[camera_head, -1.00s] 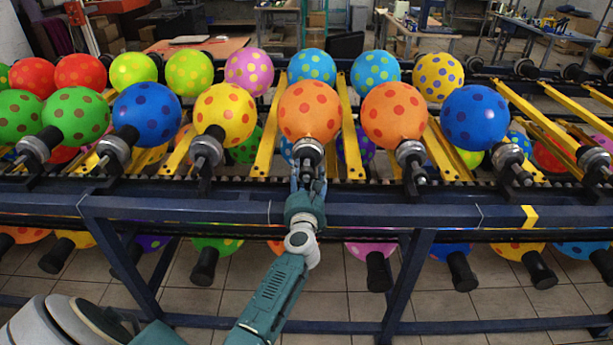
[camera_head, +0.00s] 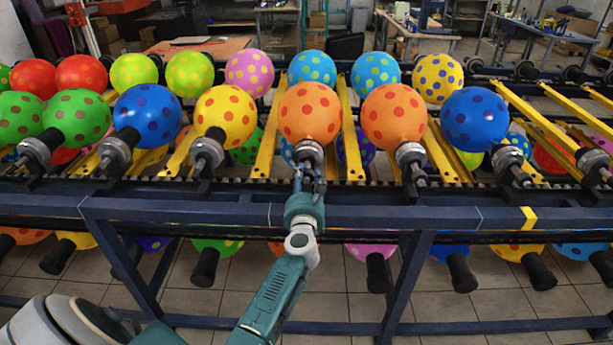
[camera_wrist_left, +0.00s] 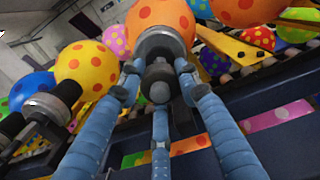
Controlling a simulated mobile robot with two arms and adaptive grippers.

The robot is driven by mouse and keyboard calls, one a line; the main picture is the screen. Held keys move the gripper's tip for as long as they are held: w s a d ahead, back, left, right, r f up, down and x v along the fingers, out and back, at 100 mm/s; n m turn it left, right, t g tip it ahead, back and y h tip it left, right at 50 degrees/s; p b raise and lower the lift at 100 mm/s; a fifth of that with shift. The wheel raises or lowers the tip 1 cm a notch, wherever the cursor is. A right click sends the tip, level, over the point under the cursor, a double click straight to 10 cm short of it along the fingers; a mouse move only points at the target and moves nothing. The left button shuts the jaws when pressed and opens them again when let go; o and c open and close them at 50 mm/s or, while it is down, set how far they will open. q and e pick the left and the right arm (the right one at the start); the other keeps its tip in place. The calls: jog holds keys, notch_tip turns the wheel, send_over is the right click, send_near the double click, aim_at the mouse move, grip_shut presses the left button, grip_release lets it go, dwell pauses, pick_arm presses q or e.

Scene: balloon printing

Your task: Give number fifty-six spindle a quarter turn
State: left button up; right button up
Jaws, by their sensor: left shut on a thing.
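An orange balloon with red dots (camera_head: 309,111) sits on a spindle (camera_head: 308,153) in the front row, near the middle of the rack. I cannot read a number on it. My left gripper (camera_head: 307,182) comes up from below and is shut on the outer end of this spindle. In the left wrist view, the blue fingers (camera_wrist_left: 158,95) close around the dark spindle end, and the metal collar (camera_wrist_left: 160,40) and orange balloon (camera_wrist_left: 160,17) stand just beyond. The fingers partly hide the spindle's shaft. My right gripper is not in view.
Neighbouring spindles stand close on both sides, with a yellow dotted balloon (camera_head: 226,114) at left and another orange one (camera_head: 394,115) at right. A dark blue rack beam (camera_head: 400,214) runs below the gripper. More balloons hang on a lower row.

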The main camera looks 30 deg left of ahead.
pick_arm(q)
jog(key=m+p, duration=0.1)
jog(key=m, duration=0.2)
jog(key=shift+s+f, duration=0.1)
jog(key=shift+f, duration=0.1)
jog(key=m+p, duration=0.2)
jog(key=m, duration=0.3)
jog(key=m+p, duration=0.2)
jog(key=m, duration=0.3)
jog(key=shift+f+m+p, duration=0.15)
jog(key=shift+m+p, duration=0.5)
jog(key=shift+m, duration=0.95)
jog(key=shift+s, duration=0.1)
jog(key=o, duration=1)
jog(key=shift+o, duration=0.9)
jog(key=shift+a, duration=0.1)
